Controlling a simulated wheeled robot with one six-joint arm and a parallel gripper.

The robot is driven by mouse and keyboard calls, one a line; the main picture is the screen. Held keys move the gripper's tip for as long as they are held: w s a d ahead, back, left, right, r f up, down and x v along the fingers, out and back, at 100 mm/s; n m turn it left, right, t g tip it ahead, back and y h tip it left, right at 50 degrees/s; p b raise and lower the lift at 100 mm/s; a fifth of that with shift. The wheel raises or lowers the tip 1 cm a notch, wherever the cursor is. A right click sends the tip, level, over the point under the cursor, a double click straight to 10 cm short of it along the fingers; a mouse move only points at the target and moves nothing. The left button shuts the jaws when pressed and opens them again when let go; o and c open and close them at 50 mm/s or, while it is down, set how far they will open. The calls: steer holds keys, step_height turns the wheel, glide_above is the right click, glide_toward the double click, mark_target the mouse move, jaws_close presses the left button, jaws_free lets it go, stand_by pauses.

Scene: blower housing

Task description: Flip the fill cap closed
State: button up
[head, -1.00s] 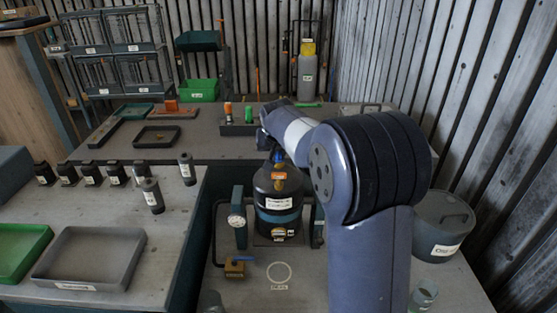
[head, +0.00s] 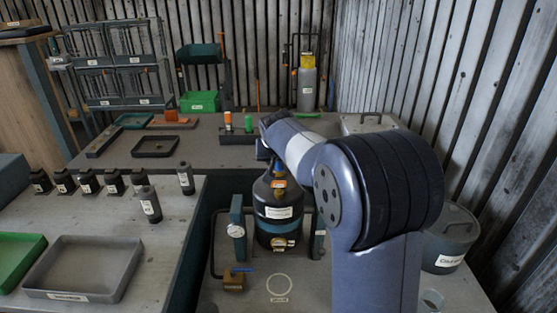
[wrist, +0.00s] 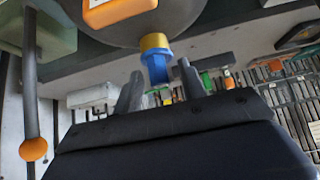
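A dark round housing (head: 278,212) with white labels stands on the bench in the head view. An orange block (head: 279,183) and a small blue piece with a yellow part sit at its top. In the wrist view the blue piece with a yellow collar (wrist: 156,62), possibly the fill cap, sticks out from the housing near the orange block (wrist: 118,10). My gripper (wrist: 160,84) is open, its two grey fingers apart on either side of the blue piece's end. I cannot tell whether they touch it. In the head view my arm hides the fingers.
A gauge post (head: 237,228) and a brass valve block (head: 234,280) stand left of the housing. Several black bottles (head: 150,204) and a grey tray (head: 84,268) occupy the left bench. A post with an orange ball (wrist: 33,148) shows in the wrist view.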

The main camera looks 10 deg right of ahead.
steer(key=v, duration=1)
steer(key=shift+s+r+b, duration=0.25)
steer(key=shift+r+b, duration=0.05)
steer(key=shift+b, duration=0.1)
steer(key=x, duration=1)
steer(key=shift+f+p, duration=0.1)
steer(key=shift+p, duration=0.3)
steer(key=shift+w+f, duration=0.15)
steer(key=shift+w, duration=0.2)
steer(key=shift+p, duration=0.5)
steer(key=shift+g, duration=0.3)
